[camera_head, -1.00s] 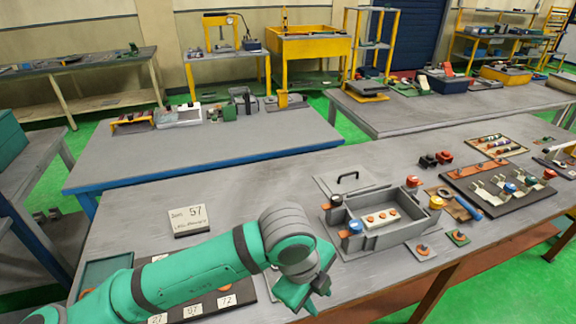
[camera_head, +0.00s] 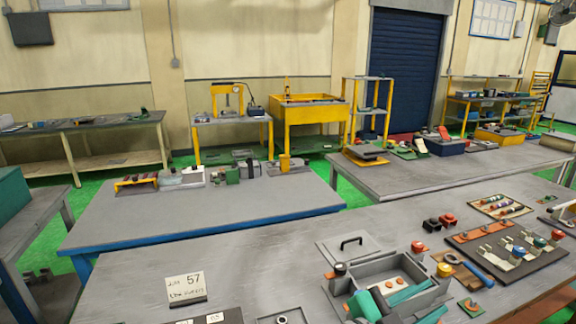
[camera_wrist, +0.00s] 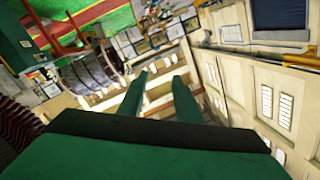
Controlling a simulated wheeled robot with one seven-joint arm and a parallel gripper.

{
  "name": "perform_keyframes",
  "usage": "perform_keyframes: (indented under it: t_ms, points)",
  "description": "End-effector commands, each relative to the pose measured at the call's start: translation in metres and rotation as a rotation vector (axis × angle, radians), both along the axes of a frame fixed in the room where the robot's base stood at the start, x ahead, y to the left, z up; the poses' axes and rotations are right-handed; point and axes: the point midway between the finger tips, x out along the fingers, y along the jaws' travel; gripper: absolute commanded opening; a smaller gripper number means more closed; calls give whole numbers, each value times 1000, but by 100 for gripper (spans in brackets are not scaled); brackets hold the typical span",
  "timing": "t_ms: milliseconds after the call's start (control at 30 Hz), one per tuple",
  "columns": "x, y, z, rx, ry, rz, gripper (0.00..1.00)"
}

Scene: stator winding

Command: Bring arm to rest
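My gripper (camera_head: 437,298) shows at the bottom right of the head view as teal pieces in front of the grey box (camera_head: 385,267), hiding part of its inside. Most of my arm is out of that view. In the wrist view, the two green fingers of my gripper (camera_wrist: 162,76) stand apart with nothing between them. They point toward the room's walls, seen at a steep tilt. I cannot tell the gripper's height above the box.
The near grey table (camera_head: 260,262) carries a card reading 57 (camera_head: 185,288), a grey lid with handle (camera_head: 347,248) and a dark board with parts (camera_head: 510,250) at the right. A blue-edged table (camera_head: 210,212) stands behind. The near table's middle left is bare.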

Motion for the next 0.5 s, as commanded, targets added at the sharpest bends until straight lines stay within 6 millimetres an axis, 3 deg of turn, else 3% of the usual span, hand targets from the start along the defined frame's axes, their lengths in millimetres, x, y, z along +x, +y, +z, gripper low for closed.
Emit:
perform_keyframes:
  t_ms: [267, 500]
  points:
    - [17, 20, 2, -327, 113, 165, 31]
    - [26, 54, -28, -544, 221, 334, 31]
